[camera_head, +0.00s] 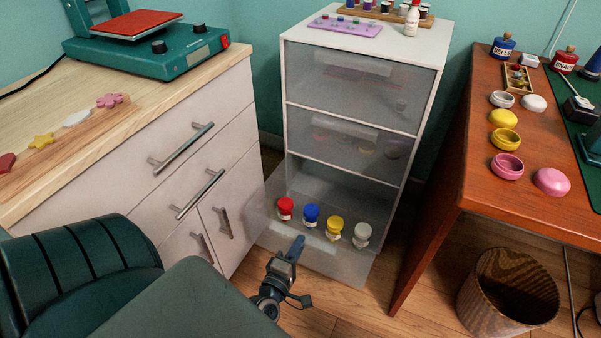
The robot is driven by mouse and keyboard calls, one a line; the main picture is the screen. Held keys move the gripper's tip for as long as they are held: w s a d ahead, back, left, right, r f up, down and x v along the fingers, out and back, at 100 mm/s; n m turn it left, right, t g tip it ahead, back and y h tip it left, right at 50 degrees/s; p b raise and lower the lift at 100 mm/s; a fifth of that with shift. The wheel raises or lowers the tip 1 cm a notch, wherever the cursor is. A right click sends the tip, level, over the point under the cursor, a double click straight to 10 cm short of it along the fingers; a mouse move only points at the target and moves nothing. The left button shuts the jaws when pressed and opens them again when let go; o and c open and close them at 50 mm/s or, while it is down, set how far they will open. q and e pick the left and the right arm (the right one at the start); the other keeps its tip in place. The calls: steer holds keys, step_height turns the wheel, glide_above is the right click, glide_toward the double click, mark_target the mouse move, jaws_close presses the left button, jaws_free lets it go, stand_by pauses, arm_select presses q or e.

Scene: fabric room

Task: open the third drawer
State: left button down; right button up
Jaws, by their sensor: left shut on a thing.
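A white cabinet (362,45) with translucent grey drawer fronts stands in the middle. Its upper drawer (350,85) and middle drawer (340,140) are closed. The third drawer (345,268), at the bottom, is pulled out, showing a row of small jars with red, blue, yellow and white lids. My left gripper (294,248) is at the front of this drawer, shut on what appears to be its handle. The fingers hide most of the contact. My right gripper is not in view.
A wooden-topped counter with drawers (190,140) stands close on the left. A red-brown desk (465,165) stands on the right, with a wastebasket (508,290) below it. Some wooden floor (400,300) is free between the open drawer and the wastebasket.

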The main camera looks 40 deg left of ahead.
arm_select(q)
steer(key=shift+s+f, duration=0.1)
steer(key=shift+f, duration=0.2)
steer(key=c, duration=1.3)
jaws_free()
steer(key=shift+r, duration=0.1)
steer(key=shift+v, duration=5.35)
